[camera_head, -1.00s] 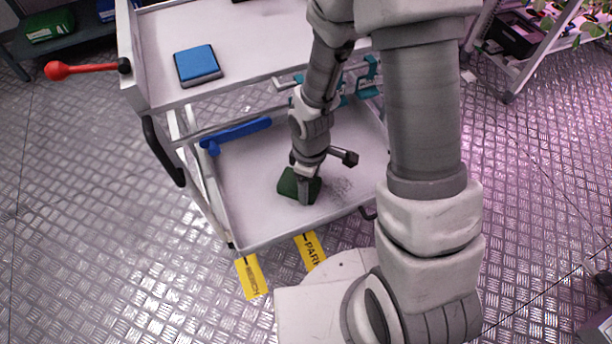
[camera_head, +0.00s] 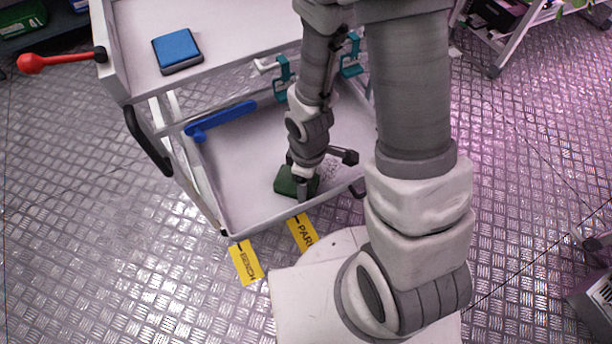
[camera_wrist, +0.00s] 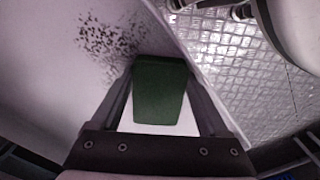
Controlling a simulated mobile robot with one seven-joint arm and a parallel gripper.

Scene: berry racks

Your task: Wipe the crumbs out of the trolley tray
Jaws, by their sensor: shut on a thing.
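The trolley's lower tray (camera_head: 235,160) is pale, with a raised rim. My gripper (camera_head: 304,190) reaches down into it near the front rim. It is shut on a dark green pad (camera_head: 285,181), which also shows between the fingers in the wrist view (camera_wrist: 160,90). The pad appears to be at the tray floor; exact contact cannot be told. A patch of dark crumbs (camera_wrist: 110,40) lies on the tray floor, up and left of the pad in the wrist view. In the head view the crumbs (camera_head: 331,167) show just right of my gripper, partly hidden by it.
A blue long-handled tool (camera_head: 220,121) lies along the tray's back left. The upper shelf holds a blue-topped block (camera_head: 177,50). A red-knobbed lever (camera_head: 50,62) and a black handle (camera_head: 147,143) stick out at left. Teal clips (camera_head: 283,78) hang above the tray. Yellow labels (camera_head: 243,262) mark the floor.

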